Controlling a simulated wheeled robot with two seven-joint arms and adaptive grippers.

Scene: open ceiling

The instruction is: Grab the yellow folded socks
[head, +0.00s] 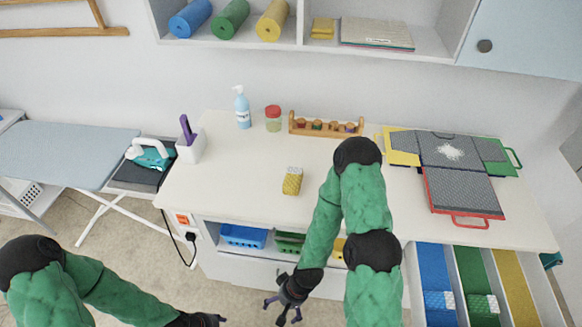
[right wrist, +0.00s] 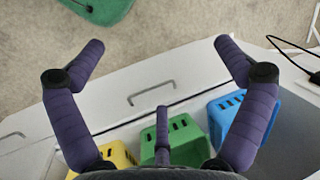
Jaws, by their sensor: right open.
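The yellow folded socks (head: 292,181) lie on the white tabletop (head: 240,165), left of my right arm in the head view, as a small yellow bundle with a whitish patch on top. My right gripper (head: 283,308) hangs low in front of the table, below the tabletop's front edge and apart from the socks. It is open and empty; its spread purple fingers show in the right wrist view (right wrist: 158,48), where the socks are not seen. My left gripper (head: 205,321) shows only in part at the bottom edge of the head view.
Blue (head: 244,236) and green (head: 290,243) bins stand on the shelf under the tabletop. A soap bottle (head: 242,107), a red-lidded jar (head: 273,118) and a wooden rack (head: 325,125) stand behind the socks. A folding board (head: 465,192) lies right. An open drawer (head: 545,295) holds several folded items.

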